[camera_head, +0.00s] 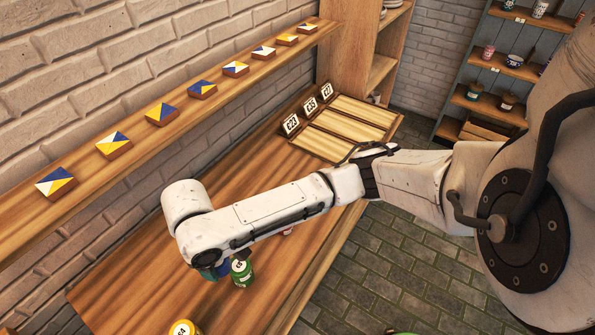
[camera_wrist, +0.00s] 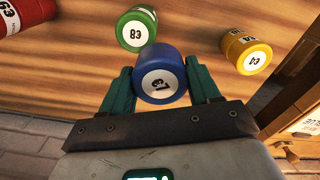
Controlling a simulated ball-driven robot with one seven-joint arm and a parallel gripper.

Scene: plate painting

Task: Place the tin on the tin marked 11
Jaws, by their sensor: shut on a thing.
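My gripper (camera_wrist: 158,74) is shut on a blue tin (camera_wrist: 161,74), which sits between its fingers in the wrist view; the mark on its white lid is upside down and hard to read. A green tin (camera_wrist: 136,29) stands just beyond it, with a marked white lid. A yellow tin (camera_wrist: 246,52) is to the right and a red tin (camera_wrist: 27,14) is at the top left corner. I cannot make out a tin marked 11.
The wooden table (camera_head: 330,235) has bare room in front and to the left. A divided wooden tray (camera_head: 345,125) with marked cards stands at its far end. A wall shelf (camera_head: 150,140) holds several coloured tiles. A grey cupboard (camera_head: 465,70) stands at the back right.

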